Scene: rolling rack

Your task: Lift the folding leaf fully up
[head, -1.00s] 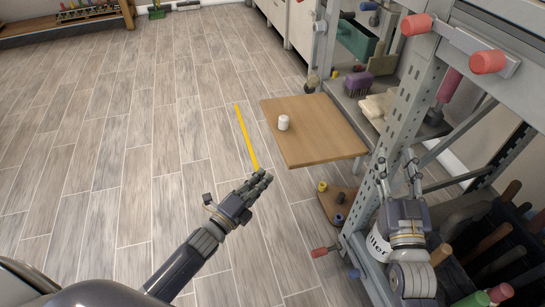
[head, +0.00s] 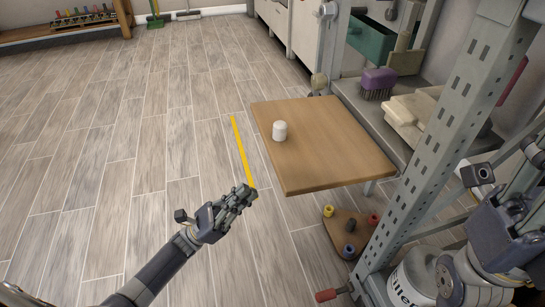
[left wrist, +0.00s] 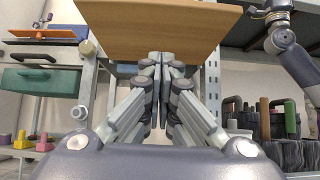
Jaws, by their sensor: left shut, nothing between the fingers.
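The folding leaf is a tan wooden board (head: 330,150) at the side of the rack, lying about level above the floor. My left gripper (head: 248,192) is shut and empty, just left of the leaf's near left corner in the head view. In the left wrist view, the shut fingers (left wrist: 161,60) point at the leaf (left wrist: 140,32), whose underside shows above. Contact cannot be told. Parts of my right gripper (head: 500,170) show at the right edge, beside the rack post, partly cut off.
The grey rack post (head: 450,130) and a shelf with a purple brush (head: 378,83) stand right of the leaf. Below the leaf is a small wooden board (head: 348,228) with coloured knobs. A white bucket (head: 415,280) is at lower right. Floor left of the yellow strip (head: 242,150) is clear.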

